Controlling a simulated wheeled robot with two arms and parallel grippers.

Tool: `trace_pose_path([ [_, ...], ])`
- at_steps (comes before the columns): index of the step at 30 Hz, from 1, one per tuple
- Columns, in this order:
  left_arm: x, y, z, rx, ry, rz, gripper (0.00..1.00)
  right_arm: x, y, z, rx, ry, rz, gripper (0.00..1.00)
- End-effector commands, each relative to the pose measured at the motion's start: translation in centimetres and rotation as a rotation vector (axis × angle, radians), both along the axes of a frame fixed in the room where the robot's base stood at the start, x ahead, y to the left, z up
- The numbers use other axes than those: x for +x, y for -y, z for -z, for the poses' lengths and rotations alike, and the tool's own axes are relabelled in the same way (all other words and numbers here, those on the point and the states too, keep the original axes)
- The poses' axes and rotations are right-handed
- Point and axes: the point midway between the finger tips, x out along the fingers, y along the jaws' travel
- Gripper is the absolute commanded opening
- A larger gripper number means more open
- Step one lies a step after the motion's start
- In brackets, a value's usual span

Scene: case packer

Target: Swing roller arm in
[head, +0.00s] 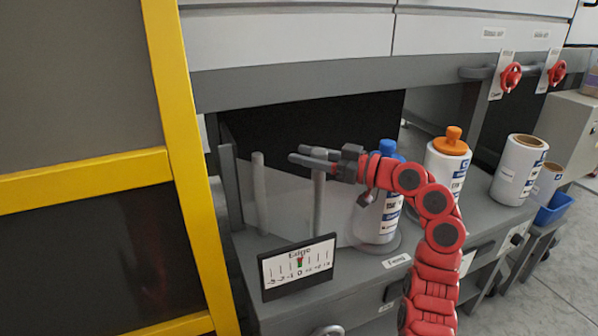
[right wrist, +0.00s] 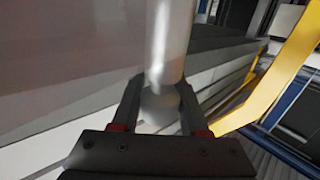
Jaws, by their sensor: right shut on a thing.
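The roller arm (head: 318,205) is a grey upright cylinder in the machine's lower bay, left of the bottles. My right gripper (head: 301,155) reaches in from the right, and its two fingers lie across the top of this cylinder. In the right wrist view the cylinder (right wrist: 168,45) runs between the fingers (right wrist: 158,98), and the gripper is shut on it. A second grey post (head: 260,190) stands to its left, apart from the gripper. My left gripper is not in view.
A gauge plate marked Edge (head: 299,268) stands in front. A blue-capped bottle (head: 378,215) stands close behind my right forearm, with an orange-capped bottle (head: 447,165) and a label roll (head: 518,170) further right. A yellow frame (head: 180,130) bounds the left side.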

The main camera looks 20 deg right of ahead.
Motion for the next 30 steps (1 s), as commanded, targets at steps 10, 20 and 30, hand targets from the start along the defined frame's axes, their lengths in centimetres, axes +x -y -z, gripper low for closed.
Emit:
trace_pose_path([
  [10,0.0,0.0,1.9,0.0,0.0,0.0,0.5,-0.4,0.8,0.2,0.002,-0.004,-0.083,0.0],
  [20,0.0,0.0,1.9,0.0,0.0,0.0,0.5,-0.4,0.9,0.1,0.001,-0.003,-0.088,0.0],
  [30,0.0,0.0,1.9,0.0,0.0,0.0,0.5,-0.4,0.9,0.1,0.002,-0.002,-0.087,0.74],
])
